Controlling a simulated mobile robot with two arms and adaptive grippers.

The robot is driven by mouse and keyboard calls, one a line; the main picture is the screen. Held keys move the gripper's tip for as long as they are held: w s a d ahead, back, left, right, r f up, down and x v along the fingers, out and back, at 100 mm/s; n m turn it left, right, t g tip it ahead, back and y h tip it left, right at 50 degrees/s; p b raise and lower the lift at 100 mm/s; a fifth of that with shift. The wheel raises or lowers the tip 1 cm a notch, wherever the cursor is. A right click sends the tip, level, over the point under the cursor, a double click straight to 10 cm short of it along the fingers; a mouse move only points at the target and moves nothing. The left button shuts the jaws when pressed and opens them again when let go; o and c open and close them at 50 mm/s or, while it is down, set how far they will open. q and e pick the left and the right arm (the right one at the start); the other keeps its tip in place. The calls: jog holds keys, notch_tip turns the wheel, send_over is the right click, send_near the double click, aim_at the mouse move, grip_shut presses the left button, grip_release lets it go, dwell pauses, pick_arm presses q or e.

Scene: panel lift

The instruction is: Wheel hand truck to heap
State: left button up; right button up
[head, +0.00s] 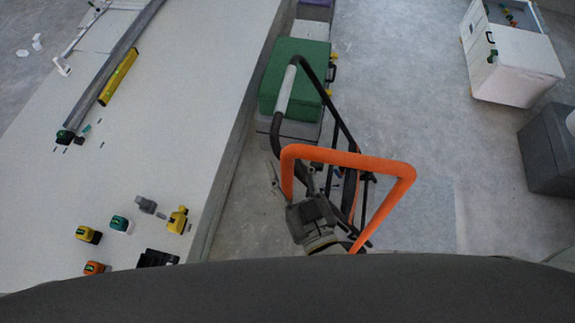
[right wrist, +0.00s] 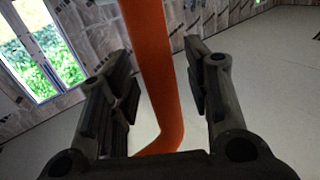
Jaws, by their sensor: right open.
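The hand truck shows an orange tube handle (head: 345,158) in the head view, bent into a wide loop. A black frame with a pale grip (head: 286,90) stands just beyond it; I cannot tell whether both belong to one truck. My right gripper (head: 297,182) is open at the left side of the orange loop. In the right wrist view the orange tube (right wrist: 153,75) runs between the two spread fingers (right wrist: 165,85), with gaps visible on both sides. The truck's wheels and base are mostly hidden. I cannot identify the heap. My left gripper is not in view.
A long pale worktop (head: 150,150) with tools and a yellow level (head: 118,77) fills the left. A green case (head: 295,75) sits on grey boxes beside it. A white cabinet (head: 515,68) and dark bin (head: 548,150) stand right. Floor between (head: 430,110) is clear.

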jog(key=shift+w, duration=0.2)
grip_shut()
dwell(0.3)
